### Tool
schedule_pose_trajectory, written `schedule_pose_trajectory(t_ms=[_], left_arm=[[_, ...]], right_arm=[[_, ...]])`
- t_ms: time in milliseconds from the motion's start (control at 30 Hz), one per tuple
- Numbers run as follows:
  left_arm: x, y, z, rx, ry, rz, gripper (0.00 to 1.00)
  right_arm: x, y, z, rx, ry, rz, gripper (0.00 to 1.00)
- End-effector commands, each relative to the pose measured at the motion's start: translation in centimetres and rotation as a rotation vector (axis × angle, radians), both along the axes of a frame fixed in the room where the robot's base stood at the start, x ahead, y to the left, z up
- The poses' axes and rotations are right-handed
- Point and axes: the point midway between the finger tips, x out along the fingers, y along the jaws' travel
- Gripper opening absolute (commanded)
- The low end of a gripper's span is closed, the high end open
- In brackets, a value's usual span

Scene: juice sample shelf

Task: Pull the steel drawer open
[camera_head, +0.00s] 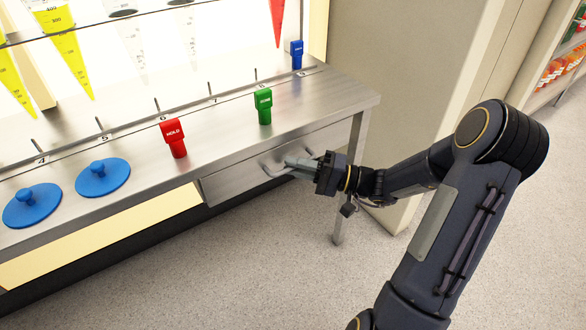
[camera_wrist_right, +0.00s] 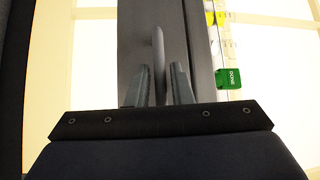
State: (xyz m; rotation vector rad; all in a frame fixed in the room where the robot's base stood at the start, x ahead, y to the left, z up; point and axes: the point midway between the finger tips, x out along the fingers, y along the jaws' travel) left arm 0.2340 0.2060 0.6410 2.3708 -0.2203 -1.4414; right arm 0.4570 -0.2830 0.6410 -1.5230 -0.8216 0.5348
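The steel drawer (camera_head: 232,183) sits under the steel counter at its right end, and its front looks flush with the frame around it. Its bar handle (camera_head: 267,170) sticks out from the front. My right gripper (camera_head: 292,164) is at the handle. In the right wrist view, the handle (camera_wrist_right: 158,62) stands between the two fingers of the right gripper (camera_wrist_right: 162,82), with a narrow gap visible on each side. The fingers are apart and do not look closed on it. The drawer front (camera_wrist_right: 135,45) lies beyond them. My left gripper is in neither view.
The steel counter (camera_head: 215,130) holds a red HOLD tag (camera_head: 173,137), a green tag (camera_head: 264,105), a blue tag (camera_head: 296,53) and two blue lids (camera_head: 103,178). A counter leg (camera_head: 350,180) stands right of the drawer. Floor (camera_head: 270,270) in front is clear.

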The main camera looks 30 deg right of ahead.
Motion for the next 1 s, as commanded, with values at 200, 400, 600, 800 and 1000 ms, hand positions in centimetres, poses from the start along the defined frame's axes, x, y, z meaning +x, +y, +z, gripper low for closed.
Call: schedule_pose_trajectory(t_ms=[200, 400, 600, 800, 1000], left_arm=[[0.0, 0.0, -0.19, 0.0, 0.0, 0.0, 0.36], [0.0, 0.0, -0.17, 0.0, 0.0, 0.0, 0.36], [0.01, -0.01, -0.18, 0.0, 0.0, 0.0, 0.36], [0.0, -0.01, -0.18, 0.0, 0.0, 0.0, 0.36], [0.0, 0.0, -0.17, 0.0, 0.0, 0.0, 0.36]], right_arm=[[0.5, 0.64, 0.12, 0.0, 0.001, 0.0, 0.2], [0.48, 0.62, 0.11, 0.0, 0.001, 0.0, 0.15], [0.47, 0.61, 0.11, -0.001, 0.002, 0.0, 0.0], [0.47, 0.59, 0.1, -0.001, 0.002, 0.0, 0.0], [0.47, -0.14, 0.06, -0.001, 0.004, -0.002, 0.0]])
